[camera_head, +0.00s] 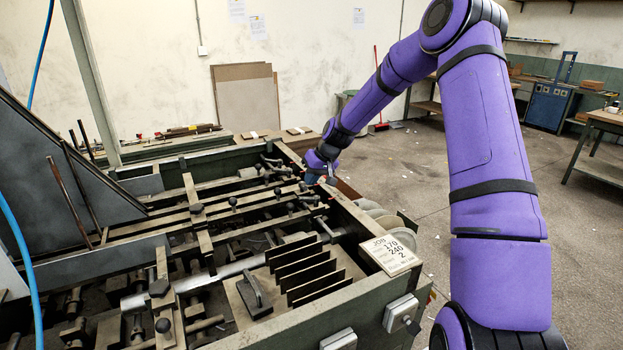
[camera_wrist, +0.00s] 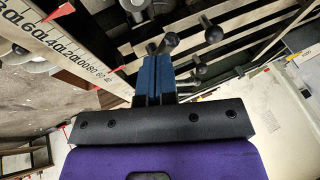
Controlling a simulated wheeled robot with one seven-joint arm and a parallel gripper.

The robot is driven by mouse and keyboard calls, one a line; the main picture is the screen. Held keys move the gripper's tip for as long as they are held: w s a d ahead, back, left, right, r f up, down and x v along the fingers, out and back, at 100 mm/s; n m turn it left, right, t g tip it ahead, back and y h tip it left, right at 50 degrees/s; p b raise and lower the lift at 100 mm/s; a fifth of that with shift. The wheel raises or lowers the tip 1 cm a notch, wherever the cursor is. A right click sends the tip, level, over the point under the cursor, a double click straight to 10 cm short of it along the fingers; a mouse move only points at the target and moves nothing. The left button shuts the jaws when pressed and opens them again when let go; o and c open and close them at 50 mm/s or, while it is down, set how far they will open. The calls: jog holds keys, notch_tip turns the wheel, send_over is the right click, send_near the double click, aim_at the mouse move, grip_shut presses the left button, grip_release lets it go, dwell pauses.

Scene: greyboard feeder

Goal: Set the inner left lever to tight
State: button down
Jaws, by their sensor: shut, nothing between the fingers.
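My gripper (camera_wrist: 153,78) is shut and empty; its blue fingers lie together in the wrist view. In the head view my gripper (camera_head: 313,178) is small and far off, at the machine's far right rail. Dark ball-ended levers stand by the fingertips in the wrist view. One lever knob (camera_wrist: 170,40) is right at the tips; I cannot tell if they touch. A second lever knob (camera_wrist: 211,32) is just to the right, and a lower lever knob (camera_wrist: 200,72) is beside the fingers. Which one is the inner left lever, and its setting, I cannot tell.
A ruler (camera_wrist: 75,58) with red pointers runs along the rail at left in the wrist view. The feeder's frame (camera_head: 330,310) holds bars, several upright dark plates (camera_head: 305,268) and a job card (camera_head: 390,252). Open floor (camera_head: 420,160) lies to the right.

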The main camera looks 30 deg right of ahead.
jog(key=shift+a+m, duration=0.2)
jog(key=shift+m, duration=0.1)
jog(key=shift+a+m+t+h, duration=0.4)
jog(key=shift+a+m+h, duration=0.15)
jog(key=shift+m, duration=0.65)
jog(key=a+m+h, duration=0.1)
jog(key=m, duration=0.2)
jog(key=w+a+m+h, duration=0.1)
jog(key=m+h, duration=0.1)
jog(key=m, duration=0.1)
jog(key=w+a+m+h, duration=0.1)
jog(key=m, duration=0.1)
jog(key=shift+a+m, duration=0.15)
jog(key=shift+m, duration=0.25)
jog(key=shift+w+a, duration=0.3)
jog(key=shift+w, duration=0.15)
jog(key=shift+r, duration=0.1)
